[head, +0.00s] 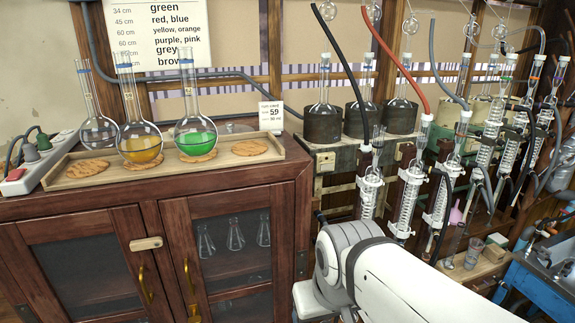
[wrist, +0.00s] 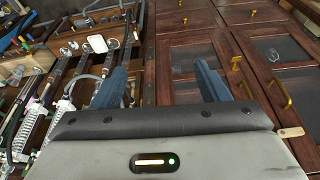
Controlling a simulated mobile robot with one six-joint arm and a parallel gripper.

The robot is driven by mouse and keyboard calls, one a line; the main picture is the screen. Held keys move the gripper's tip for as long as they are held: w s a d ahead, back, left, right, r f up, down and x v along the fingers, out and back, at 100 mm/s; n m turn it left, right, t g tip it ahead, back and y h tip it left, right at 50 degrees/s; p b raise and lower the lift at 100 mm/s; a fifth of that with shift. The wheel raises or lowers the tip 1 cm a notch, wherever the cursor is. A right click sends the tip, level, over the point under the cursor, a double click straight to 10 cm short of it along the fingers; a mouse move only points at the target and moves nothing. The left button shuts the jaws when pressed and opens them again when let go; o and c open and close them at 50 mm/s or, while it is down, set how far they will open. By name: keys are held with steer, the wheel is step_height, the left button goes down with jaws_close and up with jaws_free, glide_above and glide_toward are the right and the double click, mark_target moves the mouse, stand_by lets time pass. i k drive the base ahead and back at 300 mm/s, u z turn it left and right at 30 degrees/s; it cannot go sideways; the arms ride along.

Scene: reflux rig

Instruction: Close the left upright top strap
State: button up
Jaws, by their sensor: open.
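The reflux rig stands at the right in the head view, with several glass condensers (head: 408,200) hanging in a row. The left upright (head: 323,190) appears as a wooden post under the leftmost flask stand, with a pale wooden piece (head: 325,162) near its top. I cannot tell for sure whether that piece is the top strap, or whether it is open or closed. In the wrist view my gripper (wrist: 160,70) is open and empty, its two blue fingers wide apart. In the head view my arm hides the gripper and the lower part of the upright.
A wooden cabinet (head: 165,215) fills the left, its tray (head: 230,160) holding flasks with yellow (head: 141,148) and green (head: 195,140) liquid. Black (head: 350,65) and red (head: 400,65) hoses arch over the rig. A blue bench (head: 535,292) stands at the lower right.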

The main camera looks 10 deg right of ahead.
mark_target(367, 198)
steer(key=z, duration=0.35)
steer(key=k, duration=1.05)
steer(key=z, duration=0.8)
steer(key=i, duration=0.65)
steer(key=z, duration=0.35)
